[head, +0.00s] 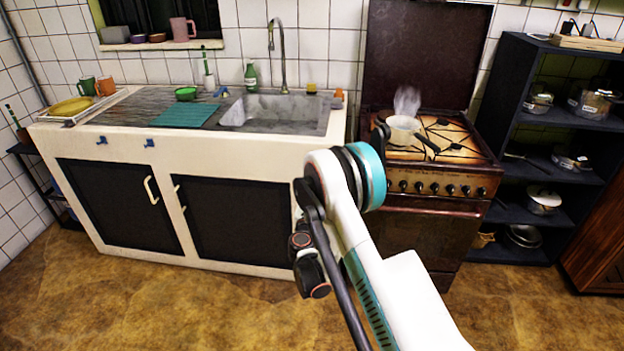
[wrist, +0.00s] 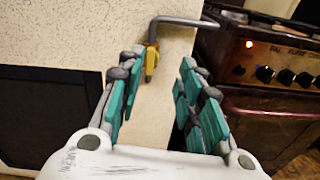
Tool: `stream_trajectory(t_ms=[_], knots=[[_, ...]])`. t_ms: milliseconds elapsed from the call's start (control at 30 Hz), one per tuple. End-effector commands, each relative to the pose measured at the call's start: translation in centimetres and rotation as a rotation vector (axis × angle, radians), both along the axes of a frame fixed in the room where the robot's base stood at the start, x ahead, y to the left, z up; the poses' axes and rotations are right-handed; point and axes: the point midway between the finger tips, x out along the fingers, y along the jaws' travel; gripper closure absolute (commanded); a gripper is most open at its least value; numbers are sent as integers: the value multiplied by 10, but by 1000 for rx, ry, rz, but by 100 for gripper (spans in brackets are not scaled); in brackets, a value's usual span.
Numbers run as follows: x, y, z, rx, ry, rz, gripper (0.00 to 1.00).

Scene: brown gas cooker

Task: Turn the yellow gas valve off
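The yellow gas valve (wrist: 152,61) shows in the wrist view on a grey pipe (wrist: 180,22) beside the end of the pale counter. Its yellow handle hangs downward, roughly vertical. My gripper (wrist: 163,72) is open, with teal-padded fingers spread apart. The valve appears between and beyond the fingertips, closer to the left finger; I see no clear contact. In the head view my arm hides the valve and the gripper's fingers.
The brown gas cooker (head: 440,185) stands right of the counter, with a steaming pan (head: 402,130) on top. The pale sink counter (head: 235,155) is at left. Dark shelves (head: 505,95) with pots stand at right. The floor (head: 200,300) in front is clear.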

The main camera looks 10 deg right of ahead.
Motion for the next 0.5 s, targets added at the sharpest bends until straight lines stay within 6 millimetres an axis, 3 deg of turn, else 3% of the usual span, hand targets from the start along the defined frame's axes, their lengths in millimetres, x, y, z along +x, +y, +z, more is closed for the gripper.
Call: stream_trajectory(t_ms=[100, 267, 500], knots=[[-2, 6, -18, -79, 5, 18, 67], [-1, 8, -25, -120, 7, 25, 67], [28, -2, -23, -119, 7, 24, 67]])
